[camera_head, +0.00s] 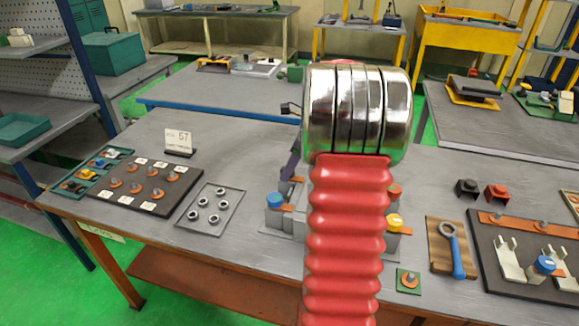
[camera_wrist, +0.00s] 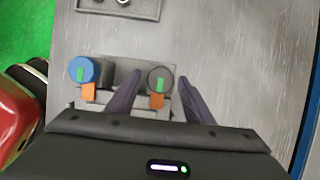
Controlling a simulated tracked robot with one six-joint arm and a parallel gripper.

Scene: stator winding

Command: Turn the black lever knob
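In the wrist view a round black-rimmed knob (camera_wrist: 160,81) with a green mark and an orange tab sits on a grey fixture (camera_wrist: 124,72). My gripper (camera_wrist: 160,75) is open, its two dark fingers pointing toward the fixture. The black knob appears between the fingers, with gaps on both sides; how far above it they are, I cannot tell. A blue knob (camera_wrist: 84,69) with an orange tab sits to its left. In the head view my arm hides the black knob and most of the gripper; the blue knob (camera_head: 275,200) shows left of the arm.
A red knob (camera_head: 395,191) and a yellow knob (camera_head: 394,222) show right of my arm. A grey tray of rings (camera_head: 209,208) lies left. A wrench on a wooden board (camera_head: 440,262) and a dark fixture board (camera_head: 500,277) lie right. Bare tabletop lies behind the fixture.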

